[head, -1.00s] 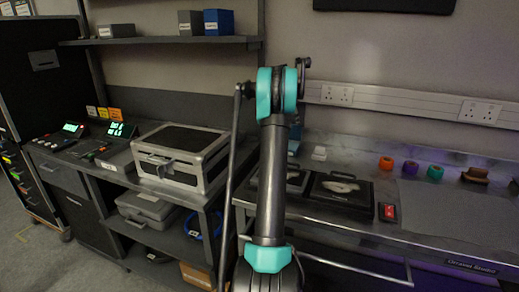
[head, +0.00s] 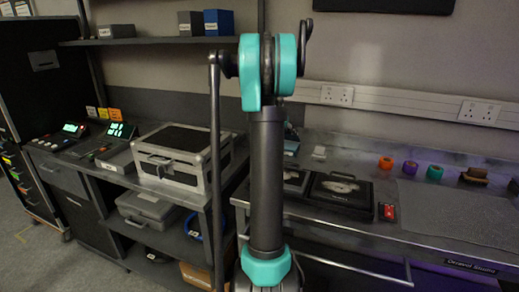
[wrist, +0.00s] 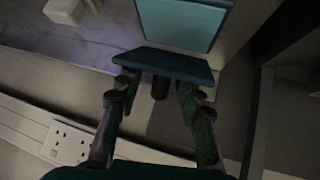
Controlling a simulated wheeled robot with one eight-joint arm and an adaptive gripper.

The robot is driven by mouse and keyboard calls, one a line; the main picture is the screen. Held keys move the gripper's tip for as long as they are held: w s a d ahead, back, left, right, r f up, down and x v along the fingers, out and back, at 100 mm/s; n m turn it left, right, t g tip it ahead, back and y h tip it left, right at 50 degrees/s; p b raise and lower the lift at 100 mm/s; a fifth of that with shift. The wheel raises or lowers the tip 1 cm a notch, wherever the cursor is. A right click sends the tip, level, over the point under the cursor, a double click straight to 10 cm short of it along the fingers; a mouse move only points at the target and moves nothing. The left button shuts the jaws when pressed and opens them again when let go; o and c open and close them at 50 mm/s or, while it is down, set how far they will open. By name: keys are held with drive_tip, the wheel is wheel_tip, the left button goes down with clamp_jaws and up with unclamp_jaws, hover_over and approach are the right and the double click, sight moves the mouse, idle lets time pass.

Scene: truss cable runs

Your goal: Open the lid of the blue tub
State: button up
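The blue tub (wrist: 182,22) is at the top middle of the wrist view, with a pale blue panel framed by a darker rim. A darker blue slab (wrist: 165,64) runs along its near edge; I cannot tell how far it stands open as a lid. My gripper (wrist: 156,88) is open, its two fingers spread close to this slab. A short dark peg (wrist: 160,88) shows between them; contact is unclear. In the head view only a small bit of blue tub (head: 292,147) shows beside my arm, which hides the rest and my gripper.
A white block (head: 319,152) sits on the bench right of the tub and also shows in the wrist view (wrist: 64,10). Black cases (head: 341,190) lie in front. A wall socket strip (head: 400,103) runs behind. A silver case (head: 183,158) stands left.

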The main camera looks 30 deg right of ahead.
drive_tip(key=a+f+t+h, duration=0.1)
drive_tip(key=s+f+t+h, duration=0.1)
drive_tip(key=h, duration=0.1)
drive_tip(key=shift+s+a+f+m, duration=0.1)
drive_tip(key=shift+s+a+m, duration=0.05)
drive_tip(key=shift+a+m, duration=0.25)
drive_tip(key=s+f+v, duration=0.1)
drive_tip(key=v, duration=1.7)
drive_tip(key=shift+n+t+y, duration=0.4)
drive_tip(key=shift+n+y, duration=0.4)
drive_tip(key=shift+n, duration=0.1)
drive_tip(key=shift+s+a+f, duration=0.15)
drive_tip(key=shift+a+f, duration=0.75)
drive_tip(key=shift+a, duration=0.05)
drive_tip(key=shift+s+a+f, duration=0.15)
drive_tip(key=shift+a+f, duration=0.8)
